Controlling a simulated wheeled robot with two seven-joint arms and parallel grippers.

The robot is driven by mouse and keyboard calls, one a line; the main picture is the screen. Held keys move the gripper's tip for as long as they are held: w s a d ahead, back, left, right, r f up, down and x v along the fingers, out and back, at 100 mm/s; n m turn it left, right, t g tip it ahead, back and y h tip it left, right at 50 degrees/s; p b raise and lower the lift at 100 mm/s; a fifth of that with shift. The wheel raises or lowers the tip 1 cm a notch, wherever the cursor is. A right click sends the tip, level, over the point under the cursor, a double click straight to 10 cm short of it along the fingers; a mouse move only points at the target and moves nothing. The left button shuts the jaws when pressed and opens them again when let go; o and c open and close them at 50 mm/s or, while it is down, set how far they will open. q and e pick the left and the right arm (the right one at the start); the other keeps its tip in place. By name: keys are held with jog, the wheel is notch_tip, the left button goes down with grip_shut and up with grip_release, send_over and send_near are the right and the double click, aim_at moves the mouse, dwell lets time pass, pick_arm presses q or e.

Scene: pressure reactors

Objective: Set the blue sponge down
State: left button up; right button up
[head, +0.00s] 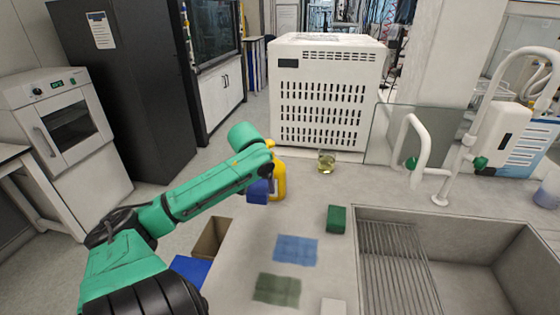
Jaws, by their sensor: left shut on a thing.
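The blue sponge (258,191) is at the left edge of the counter, in front of a yellow bottle (279,178). My left gripper (263,178), at the end of the green arm, points down and is shut on the sponge. The fingers are mostly hidden by the wrist and the sponge. I cannot tell whether the sponge touches the counter or the bottle. A flat blue cloth or mat (296,249) lies on the counter nearer to me. My right gripper is not in view.
A green sponge (336,218) lies between the blue mat and the sink (459,214). A green mat (277,289) lies nearest me. A beaker of yellowish liquid (326,163) stands behind. A brown open box (211,238) is below the counter's left edge.

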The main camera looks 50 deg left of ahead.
aim_at(266, 208)
pick_arm(q)
jog(key=s+f, duration=0.1)
jog(key=f, duration=0.1)
jog(key=s+f, duration=0.1)
jog(key=f, duration=0.1)
jog(key=shift+s, duration=0.1)
jog(key=f, duration=0.8)
jog(key=shift+w+a, duration=0.1)
jog(key=shift+w, duration=0.25)
jog(key=shift+w+a+f, duration=0.2)
jog(key=shift+w+f, duration=0.3)
jog(key=shift+w, duration=0.05)
jog(key=shift+w+a+r+b, duration=0.15)
jog(key=shift+w+a+b, duration=0.25)
jog(key=shift+w+a, duration=0.95)
jog(key=shift+w, duration=0.25)
jog(key=shift+w+a, duration=0.7)
jog(key=shift+w, duration=0.3)
jog(key=shift+w+f, duration=0.1)
jog(key=shift+f, duration=0.1)
jog(key=shift+a+f, duration=0.1)
jog(key=shift+f, duration=0.3)
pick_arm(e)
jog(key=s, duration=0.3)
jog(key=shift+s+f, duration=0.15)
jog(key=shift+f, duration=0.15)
